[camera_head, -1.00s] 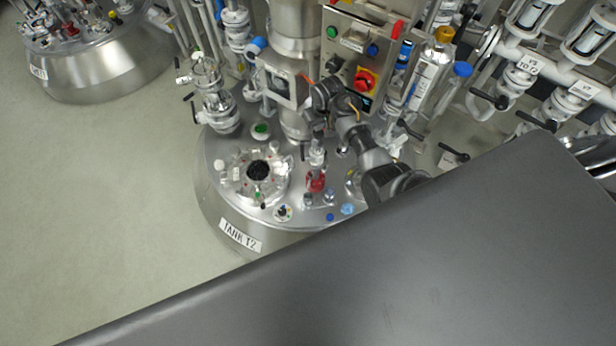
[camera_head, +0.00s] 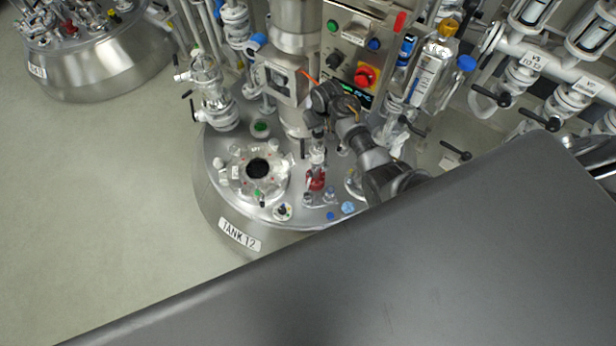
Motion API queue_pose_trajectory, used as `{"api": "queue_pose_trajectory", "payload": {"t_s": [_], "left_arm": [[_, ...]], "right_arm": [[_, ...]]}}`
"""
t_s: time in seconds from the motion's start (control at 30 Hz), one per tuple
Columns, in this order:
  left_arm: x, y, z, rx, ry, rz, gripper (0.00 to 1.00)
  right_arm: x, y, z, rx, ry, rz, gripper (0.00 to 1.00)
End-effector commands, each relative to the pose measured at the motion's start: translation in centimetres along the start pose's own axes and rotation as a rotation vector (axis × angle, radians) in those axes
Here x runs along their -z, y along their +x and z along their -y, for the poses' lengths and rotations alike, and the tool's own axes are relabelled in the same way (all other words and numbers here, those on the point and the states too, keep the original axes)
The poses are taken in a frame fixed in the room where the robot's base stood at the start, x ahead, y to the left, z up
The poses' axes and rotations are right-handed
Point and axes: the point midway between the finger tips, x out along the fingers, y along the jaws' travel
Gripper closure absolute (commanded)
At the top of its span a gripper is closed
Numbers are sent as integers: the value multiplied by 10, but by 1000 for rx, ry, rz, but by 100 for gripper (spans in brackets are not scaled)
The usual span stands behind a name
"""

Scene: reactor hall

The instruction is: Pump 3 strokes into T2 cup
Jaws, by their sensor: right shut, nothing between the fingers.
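Whether the gripper touches the fitting's top cannot be told. A glass-topped fitting (camera_head: 204,70) stands at the lid's left rear. I cannot tell for sure which of these is the pump or the cup. My left gripper is not in view.
An open round port (camera_head: 258,168) with a clamped rim is on the lid. A control panel (camera_head: 350,50) with a red knob (camera_head: 367,76) stands behind my right arm. Bottles (camera_head: 435,70) and valve pipes (camera_head: 540,60) crowd the right. Floor at left is clear.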

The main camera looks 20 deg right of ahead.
Motion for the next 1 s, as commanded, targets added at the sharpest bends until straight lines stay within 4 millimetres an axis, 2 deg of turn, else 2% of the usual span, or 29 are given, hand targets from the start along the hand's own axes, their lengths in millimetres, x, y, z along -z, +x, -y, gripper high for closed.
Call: {"api": "queue_pose_trajectory", "payload": {"t_s": [0.6, 0.87, 1.0], "left_arm": [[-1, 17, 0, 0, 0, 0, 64], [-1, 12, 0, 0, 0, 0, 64], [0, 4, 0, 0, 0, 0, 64]], "right_arm": [[-8, 28, 0, 0, -2, 6, 100], [-7, 23, 0, 0, -1, 6, 100], [-5, 15, 0, 0, -1, 6, 100]]}}
